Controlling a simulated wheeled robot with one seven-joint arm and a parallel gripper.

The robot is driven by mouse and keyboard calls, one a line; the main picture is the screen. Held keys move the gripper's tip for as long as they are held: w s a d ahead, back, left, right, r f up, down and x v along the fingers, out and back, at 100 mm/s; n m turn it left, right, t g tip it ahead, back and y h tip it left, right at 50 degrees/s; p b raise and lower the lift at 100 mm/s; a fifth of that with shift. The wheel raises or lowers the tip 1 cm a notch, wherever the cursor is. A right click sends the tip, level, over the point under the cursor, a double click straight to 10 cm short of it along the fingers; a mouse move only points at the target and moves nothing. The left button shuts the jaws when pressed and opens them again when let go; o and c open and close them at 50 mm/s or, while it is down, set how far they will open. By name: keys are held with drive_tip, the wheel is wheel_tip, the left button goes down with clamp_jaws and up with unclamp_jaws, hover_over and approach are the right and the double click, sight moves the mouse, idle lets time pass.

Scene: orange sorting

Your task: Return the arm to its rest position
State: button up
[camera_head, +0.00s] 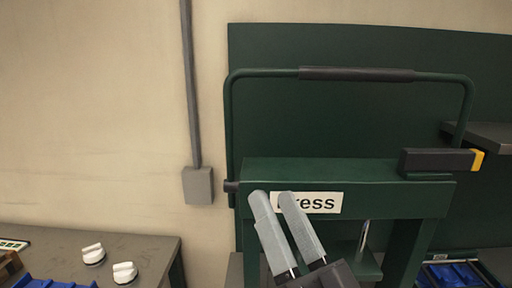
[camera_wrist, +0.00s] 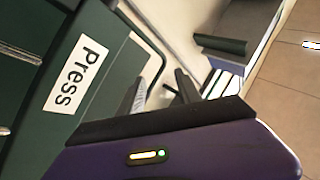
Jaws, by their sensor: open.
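My gripper (camera_head: 272,197) is in front of the green press (camera_head: 380,200) in the head view, its two grey fingers pointing up and to the left. The fingers are a little apart, with nothing between them. They cover the first letter of the white label (camera_head: 322,203). In the wrist view the fingers (camera_wrist: 160,88) show beyond the dark purple gripper body (camera_wrist: 180,155), with the press (camera_wrist: 95,40) and its "Press" label (camera_wrist: 77,74) to the left. I cannot tell whether the fingers touch the press.
A bent handle bar (camera_head: 355,74) arches over the press. A grey table (camera_head: 140,248) at lower left holds white knobbed parts (camera_head: 94,253) and a blue bin (camera_head: 60,284). Another blue bin (camera_head: 455,276) is at lower right. A grey wall box (camera_head: 198,186) is left of the press.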

drive_tip(key=s+d+f+m+h, duration=0.2)
drive_tip(key=s+d+f+h, duration=0.3)
drive_tip(key=f, duration=0.3)
drive_tip(key=s+d+f+m+h, duration=0.2)
drive_tip(key=s+d+f+h, duration=0.25)
drive_tip(key=d+f, duration=0.35)
drive_tip(key=s+d+f+n+g, duration=0.2)
drive_tip(key=s+f+g, duration=0.1)
drive_tip(key=s+f, duration=0.5)
drive_tip(key=s+d+f+n+g, duration=0.2)
drive_tip(key=s+f+g, duration=0.2)
drive_tip(key=s+f, duration=0.5)
drive_tip(key=s+h+b, duration=0.1)
drive_tip(key=s, duration=0.2)
drive_tip(key=shift+s, duration=0.35)
